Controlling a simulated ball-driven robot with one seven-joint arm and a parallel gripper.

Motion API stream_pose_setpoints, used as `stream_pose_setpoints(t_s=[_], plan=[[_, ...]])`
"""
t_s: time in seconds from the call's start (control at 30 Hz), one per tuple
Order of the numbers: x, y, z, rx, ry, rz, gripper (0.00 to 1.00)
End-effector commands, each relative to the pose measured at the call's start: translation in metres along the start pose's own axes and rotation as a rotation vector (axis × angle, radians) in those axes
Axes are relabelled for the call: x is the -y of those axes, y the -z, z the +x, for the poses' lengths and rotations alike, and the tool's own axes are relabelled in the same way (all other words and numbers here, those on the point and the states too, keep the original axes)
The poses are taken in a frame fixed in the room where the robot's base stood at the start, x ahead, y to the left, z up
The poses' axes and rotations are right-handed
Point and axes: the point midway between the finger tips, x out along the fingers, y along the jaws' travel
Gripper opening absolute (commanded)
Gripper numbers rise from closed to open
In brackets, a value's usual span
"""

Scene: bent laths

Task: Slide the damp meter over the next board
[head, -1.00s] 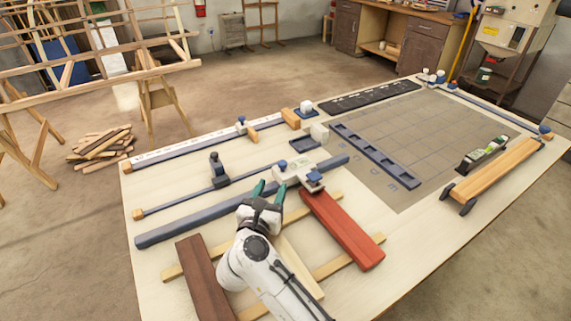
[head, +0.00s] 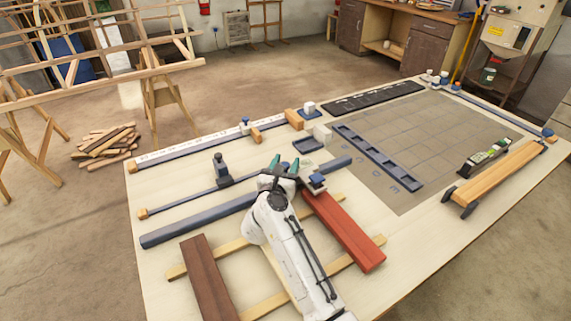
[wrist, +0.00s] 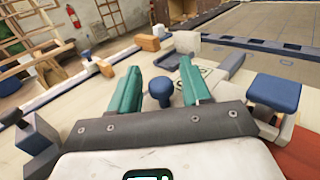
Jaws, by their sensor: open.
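The damp meter, a pale carriage with a blue block (head: 316,180) on its right end, sits on the dark blue rail (head: 205,219), by the upper end of the red board (head: 345,230). In the wrist view its blue knob (wrist: 160,90) shows between my fingers and its blue block (wrist: 275,92) at right. My gripper (head: 281,168) is open with teal fingers, one each side of the knob; contact cannot be told. My arm covers part of the meter and most of the pale board. A dark brown board (head: 209,280) lies at left.
The boards rest across two wooden battens (head: 220,258). A thin rail with a dark slider (head: 222,172) and a white scale rail lie beyond the blue rail. A small dark tray (head: 307,145) and a slotted blue strip (head: 378,158) lie farther right.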

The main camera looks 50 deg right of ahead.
Motion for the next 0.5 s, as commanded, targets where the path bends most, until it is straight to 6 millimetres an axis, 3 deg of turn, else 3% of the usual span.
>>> stream_pose_setpoints(t_s=[0.13, 0.5], plan=[[0.0000, 0.0000, -0.0002, 0.000, 0.000, 0.000, 0.46], [-0.0002, -0.0003, -0.0004, 0.000, 0.000, 0.000, 0.10]])
